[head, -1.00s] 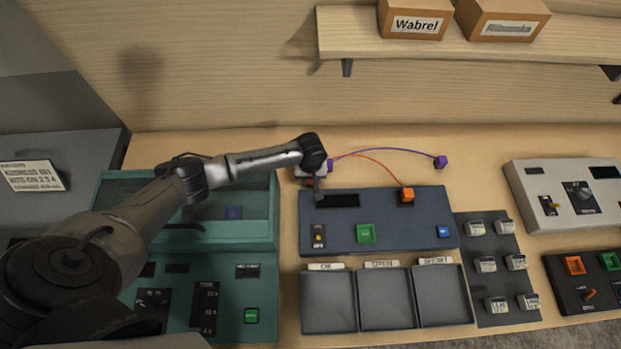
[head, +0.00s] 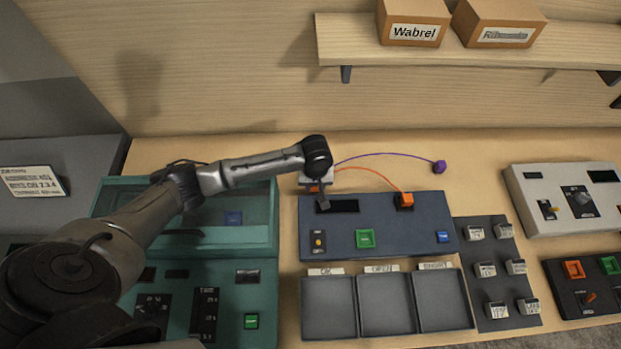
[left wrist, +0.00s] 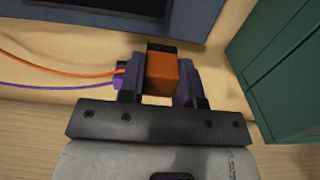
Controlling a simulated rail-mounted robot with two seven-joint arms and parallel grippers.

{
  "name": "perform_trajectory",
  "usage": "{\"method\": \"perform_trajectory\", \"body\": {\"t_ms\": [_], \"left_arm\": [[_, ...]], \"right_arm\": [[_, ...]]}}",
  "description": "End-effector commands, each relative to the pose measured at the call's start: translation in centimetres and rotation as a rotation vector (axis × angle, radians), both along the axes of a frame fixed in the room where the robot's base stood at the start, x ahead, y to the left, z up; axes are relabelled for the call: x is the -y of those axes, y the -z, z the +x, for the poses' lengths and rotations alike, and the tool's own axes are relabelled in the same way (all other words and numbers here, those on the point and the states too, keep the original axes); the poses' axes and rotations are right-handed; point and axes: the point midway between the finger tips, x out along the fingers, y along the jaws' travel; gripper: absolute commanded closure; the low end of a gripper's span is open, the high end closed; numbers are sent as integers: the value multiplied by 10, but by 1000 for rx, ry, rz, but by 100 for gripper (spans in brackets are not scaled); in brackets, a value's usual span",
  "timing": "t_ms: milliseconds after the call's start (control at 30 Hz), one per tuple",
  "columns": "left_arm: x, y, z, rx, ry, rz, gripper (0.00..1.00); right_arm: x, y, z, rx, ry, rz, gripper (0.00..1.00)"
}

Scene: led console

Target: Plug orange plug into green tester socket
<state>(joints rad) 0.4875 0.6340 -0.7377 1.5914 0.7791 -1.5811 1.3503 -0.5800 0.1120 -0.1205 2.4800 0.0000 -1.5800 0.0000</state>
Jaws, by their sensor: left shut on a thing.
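My left gripper (head: 319,193) is shut on an orange plug (left wrist: 162,75), held between its two fingers. It is at the back left edge of the blue-grey console (head: 345,245). An orange cable (head: 368,173) runs from the gripper to an orange block (head: 405,200) at that console's back edge. A green square (head: 365,238) is on the console face, in front of and right of the gripper. A black box (head: 580,290) at the far right has an orange frame (head: 574,269) and a green one (head: 609,264). I cannot tell which is the tester socket. My right gripper is not in view.
A purple cable (head: 390,155) leads to a purple block (head: 440,167) on the table. A purple piece (left wrist: 121,80) shows beside the left finger. The teal case (head: 190,250) stands left, grey trays (head: 387,305) in front, and a shelf (head: 350,45) above.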

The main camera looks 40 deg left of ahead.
Motion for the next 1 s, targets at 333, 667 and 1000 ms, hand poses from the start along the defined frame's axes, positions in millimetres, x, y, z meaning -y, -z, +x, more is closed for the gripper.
{"method": "perform_trajectory", "body": {"t_ms": [333,667,1000], "left_arm": [[52,-35,-26,3,1,-3,92],[69,-51,-34,2,-2,-1,92],[70,-63,-35,1,-2,-1,92]], "right_arm": [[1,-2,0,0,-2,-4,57],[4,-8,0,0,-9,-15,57],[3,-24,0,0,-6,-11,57]]}}
